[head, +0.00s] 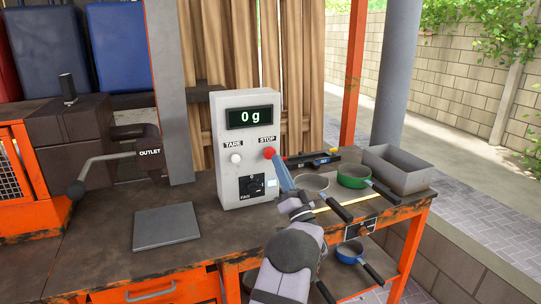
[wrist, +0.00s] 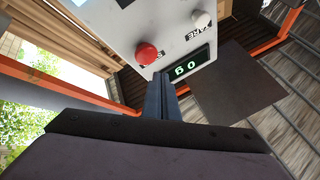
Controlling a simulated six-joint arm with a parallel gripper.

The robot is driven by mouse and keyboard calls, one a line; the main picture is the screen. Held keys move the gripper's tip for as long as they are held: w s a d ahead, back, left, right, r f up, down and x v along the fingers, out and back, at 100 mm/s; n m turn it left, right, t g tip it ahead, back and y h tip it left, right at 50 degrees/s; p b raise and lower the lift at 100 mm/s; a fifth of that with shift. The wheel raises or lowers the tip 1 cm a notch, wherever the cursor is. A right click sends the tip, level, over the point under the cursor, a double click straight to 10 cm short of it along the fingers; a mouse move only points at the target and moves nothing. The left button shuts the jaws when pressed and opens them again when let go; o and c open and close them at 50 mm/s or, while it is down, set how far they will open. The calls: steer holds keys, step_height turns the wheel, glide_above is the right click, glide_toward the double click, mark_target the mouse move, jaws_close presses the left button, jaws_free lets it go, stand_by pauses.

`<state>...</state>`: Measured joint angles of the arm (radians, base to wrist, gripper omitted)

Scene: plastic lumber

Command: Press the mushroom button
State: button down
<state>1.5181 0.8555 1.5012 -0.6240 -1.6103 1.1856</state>
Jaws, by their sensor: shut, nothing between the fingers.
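The red mushroom button (head: 269,153) sits under the STOP label on the front of a light grey control box (head: 228,175). In the wrist view the button (wrist: 147,54) shows as a round red dome, tilted as the picture is turned over. My gripper (head: 275,163) is shut and empty, its blue fingers pointing up at the box. Its fingertips are just below and in front of the button in the head view. In the wrist view the fingertips (wrist: 160,77) are close beside the button; I cannot tell whether they touch.
The box has a display (head: 251,117) reading 0 g, a white TARE button (head: 236,158) and a black FAN knob (head: 251,186). A grey plate (head: 166,226) lies on the bench at left. Pans (head: 354,176) and a grey bin (head: 397,169) crowd the right.

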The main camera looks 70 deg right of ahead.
mark_target(270, 149)
steer(key=shift+w+d, duration=0.7)
steer(key=shift+w, duration=0.05)
steer(key=shift+w+d+b, duration=0.65)
stand_by(2.8)
steer(key=shift+s, duration=0.1)
steer(key=shift+s+a, duration=0.55)
steer(key=shift+a, duration=0.1)
steer(key=shift+s, duration=0.1)
stand_by(0.4)
steer(key=shift+s+a+b, duration=0.5)
steer(key=shift+s+a, duration=1.15)
steer(key=shift+a, duration=0.1)
